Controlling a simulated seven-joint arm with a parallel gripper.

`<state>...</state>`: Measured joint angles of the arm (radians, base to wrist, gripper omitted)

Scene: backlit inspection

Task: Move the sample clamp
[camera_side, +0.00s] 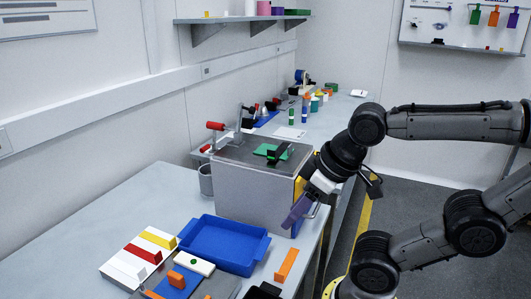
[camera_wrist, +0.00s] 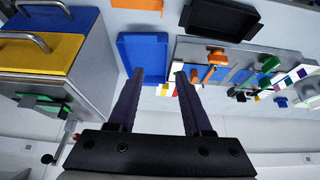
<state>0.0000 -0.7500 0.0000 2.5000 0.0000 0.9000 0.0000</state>
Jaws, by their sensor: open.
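On the grey box (camera_side: 245,190) lies a green plate with a black upright piece (camera_side: 272,151); part of the green plate also shows at the left of the wrist view (camera_wrist: 40,103). A red-handled clamp (camera_side: 216,126) stands at the box's back edge. I cannot tell for sure which of these is the sample clamp. My gripper (camera_wrist: 160,75) has two dark purple fingers, apart with nothing between them. In the side view my gripper (camera_side: 294,219) hangs in front of the box's right side, lower than its top.
A blue tray (camera_side: 262,250) sits before the box, and an orange bar (camera_side: 286,264) lies right of it. A white board with coloured blocks (camera_side: 125,270) is at front left. The box has blue and yellow fronts with handles (camera_wrist: 50,50). The bench behind holds several small items.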

